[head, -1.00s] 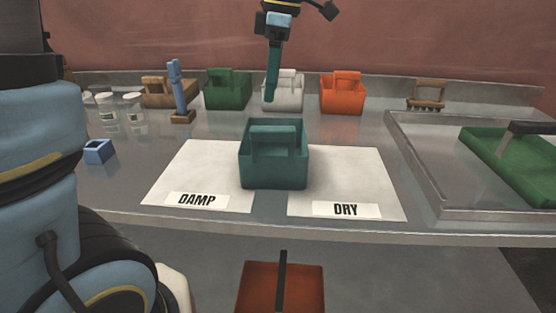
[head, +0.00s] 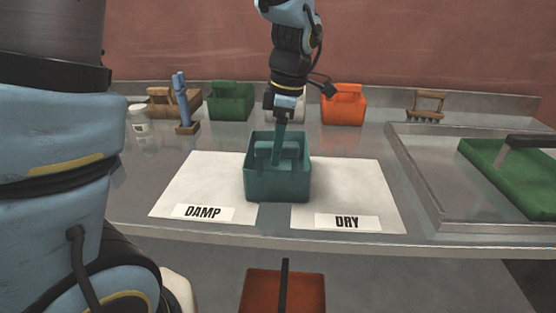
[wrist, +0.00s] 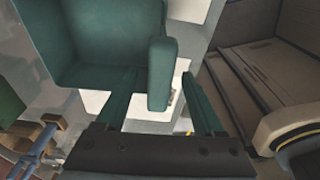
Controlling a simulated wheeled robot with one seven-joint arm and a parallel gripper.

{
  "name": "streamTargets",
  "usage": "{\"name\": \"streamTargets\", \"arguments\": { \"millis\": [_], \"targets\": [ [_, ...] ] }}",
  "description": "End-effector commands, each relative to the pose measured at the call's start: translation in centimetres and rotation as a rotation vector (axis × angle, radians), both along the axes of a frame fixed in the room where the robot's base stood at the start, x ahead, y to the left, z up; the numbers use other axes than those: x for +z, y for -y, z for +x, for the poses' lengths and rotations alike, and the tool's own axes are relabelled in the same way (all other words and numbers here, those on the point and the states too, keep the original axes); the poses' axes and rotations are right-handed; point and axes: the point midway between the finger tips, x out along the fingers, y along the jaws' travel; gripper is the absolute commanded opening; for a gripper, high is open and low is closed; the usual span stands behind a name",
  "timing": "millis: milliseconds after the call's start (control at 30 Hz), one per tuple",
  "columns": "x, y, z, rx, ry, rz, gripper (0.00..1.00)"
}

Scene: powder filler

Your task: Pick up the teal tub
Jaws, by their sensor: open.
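The teal tub (head: 262,186) is an open box with a raised handle, upright on the table between the DAMP sheet (head: 190,180) and the DRY sheet (head: 350,180), over parts of both. In the head view, my gripper (head: 277,160) points down into the tub at its handle. In the wrist view, the handle (wrist: 162,75) shows between the two teal fingers of my gripper (wrist: 157,78). The fingers are apart, with a gap beside the handle. The lower ends of the fingers are hard to tell from the tub, as the colours match.
A green tub (head: 230,103), an orange tub (head: 343,106) and a mostly hidden white tub stand along the back. A blue-handled brush (head: 183,110) and a white jar (head: 139,122) are at left. A metal-rimmed tray (head: 440,200) with a green piece (head: 510,170) is at right.

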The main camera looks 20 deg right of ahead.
Motion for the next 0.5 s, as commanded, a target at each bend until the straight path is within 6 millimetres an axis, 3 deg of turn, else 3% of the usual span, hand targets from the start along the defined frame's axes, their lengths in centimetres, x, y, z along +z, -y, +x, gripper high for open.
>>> {"name": "streamTargets", "arguments": {
  "millis": [267,500],
  "targets": [
    [-0.44,-0.03,0.04,0.000,0.001,-0.002,0.70],
    [-0.42,-0.04,0.06,0.000,0.001,-0.002,0.44]
  ]
}}
